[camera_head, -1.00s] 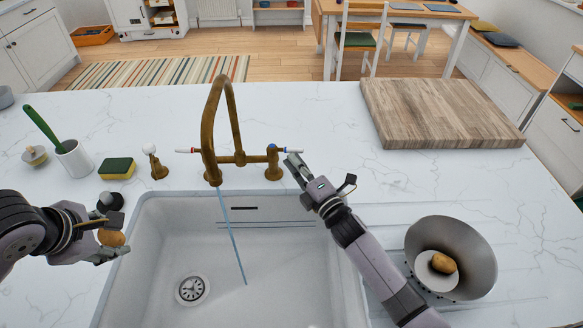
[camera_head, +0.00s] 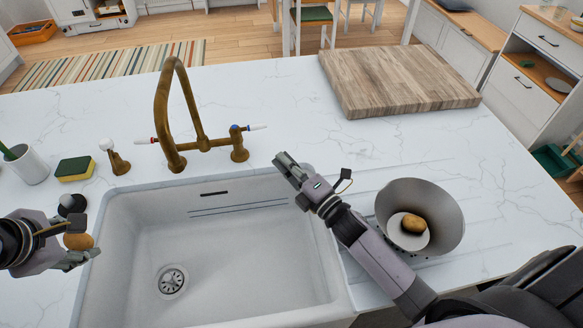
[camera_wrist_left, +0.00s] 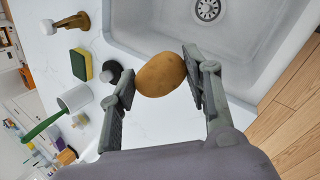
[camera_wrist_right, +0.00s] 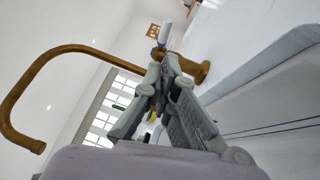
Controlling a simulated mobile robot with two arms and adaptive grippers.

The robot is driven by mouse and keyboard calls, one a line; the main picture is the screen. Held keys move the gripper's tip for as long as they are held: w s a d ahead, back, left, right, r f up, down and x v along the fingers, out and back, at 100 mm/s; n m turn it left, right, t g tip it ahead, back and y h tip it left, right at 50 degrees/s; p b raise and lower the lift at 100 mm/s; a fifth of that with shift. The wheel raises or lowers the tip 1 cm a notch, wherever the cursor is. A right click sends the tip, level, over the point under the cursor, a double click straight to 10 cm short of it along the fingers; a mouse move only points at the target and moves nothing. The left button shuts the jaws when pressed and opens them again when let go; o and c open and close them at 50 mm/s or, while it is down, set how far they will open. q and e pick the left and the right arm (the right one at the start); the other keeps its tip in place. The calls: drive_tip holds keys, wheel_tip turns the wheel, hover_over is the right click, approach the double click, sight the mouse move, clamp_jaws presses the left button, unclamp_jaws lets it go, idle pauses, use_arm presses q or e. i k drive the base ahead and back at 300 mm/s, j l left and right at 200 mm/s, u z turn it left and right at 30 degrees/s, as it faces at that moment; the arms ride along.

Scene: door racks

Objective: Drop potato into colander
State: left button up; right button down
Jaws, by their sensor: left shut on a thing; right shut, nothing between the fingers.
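A brown potato (camera_head: 78,241) is held in my left gripper (camera_head: 80,252), left of the sink. In the left wrist view the potato (camera_wrist_left: 161,75) sits between the two fingers of the left gripper (camera_wrist_left: 160,80). My right gripper (camera_head: 287,166) is shut and empty above the sink's back right corner. It also shows in the right wrist view (camera_wrist_right: 163,62).
A white sink (camera_head: 230,245) lies between the grippers, with a brass faucet (camera_head: 170,120) behind it. No water runs. A sponge (camera_head: 75,168), a white cup (camera_head: 27,166) and a dark stopper (camera_head: 71,204) stand at left. A wooden board (camera_head: 395,80) lies at the back right.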

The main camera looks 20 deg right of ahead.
sight(403, 242)
drive_tip(key=k+j, duration=0.25)
drive_tip(key=k, duration=0.2)
drive_tip(key=k+j, duration=0.25)
drive_tip(key=k, duration=0.25)
drive_tip(key=k+j, duration=0.25)
drive_tip(key=k, duration=0.2)
